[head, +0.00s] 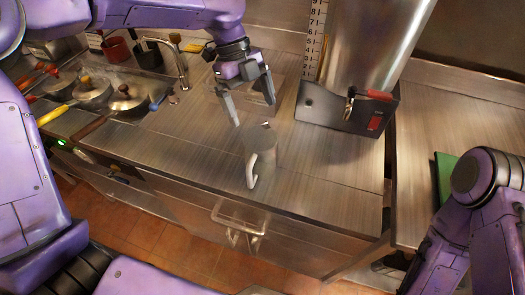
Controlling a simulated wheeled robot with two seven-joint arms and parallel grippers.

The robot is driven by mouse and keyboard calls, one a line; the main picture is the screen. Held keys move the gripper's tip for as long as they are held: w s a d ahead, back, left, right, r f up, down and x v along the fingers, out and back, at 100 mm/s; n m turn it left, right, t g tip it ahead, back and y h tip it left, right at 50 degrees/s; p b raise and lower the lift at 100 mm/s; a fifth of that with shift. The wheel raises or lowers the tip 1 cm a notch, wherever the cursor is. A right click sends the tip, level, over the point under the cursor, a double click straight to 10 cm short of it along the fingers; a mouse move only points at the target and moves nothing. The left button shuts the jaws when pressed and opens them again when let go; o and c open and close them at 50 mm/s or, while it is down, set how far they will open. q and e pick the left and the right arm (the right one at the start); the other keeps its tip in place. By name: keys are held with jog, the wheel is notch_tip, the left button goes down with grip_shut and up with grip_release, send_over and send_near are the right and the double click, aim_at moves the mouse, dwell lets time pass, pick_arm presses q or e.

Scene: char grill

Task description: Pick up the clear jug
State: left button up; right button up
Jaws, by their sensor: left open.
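The jug (264,150) stands upright on the steel counter (190,130), near its front edge. It looks grey and see-through, with a pale handle on its left front side. My left gripper (252,113) comes down from above and behind the jug. Its two fingers are spread apart, with nothing between them. The fingertips look just above and behind the jug's rim; whether they touch it I cannot tell. My right arm is at the lower right edge, and its gripper is not visible.
A dark holder (340,118) with a tall steel container stands right of the jug. Pans (127,97) with lids and a faucet (180,62) are at the left. A green board (445,175) lies on the right counter. The counter left of the jug is clear.

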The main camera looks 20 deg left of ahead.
aim_at(258, 133)
pick_arm(q)
jog(key=p+x, duration=0.1)
jog(key=x, duration=0.6)
jog(key=shift+s+f+p, duration=0.15)
jog(key=shift+p, duration=0.2)
jog(key=shift+s, duration=0.4)
jog(key=c, duration=1.3)
pick_arm(e)
jog(key=shift+s+r, duration=0.2)
jog(key=shift+r, duration=0.3)
jog(key=shift+s+r, duration=0.2)
jog(key=shift+r, duration=0.25)
pick_arm(q)
jog(key=shift+c, duration=0.2)
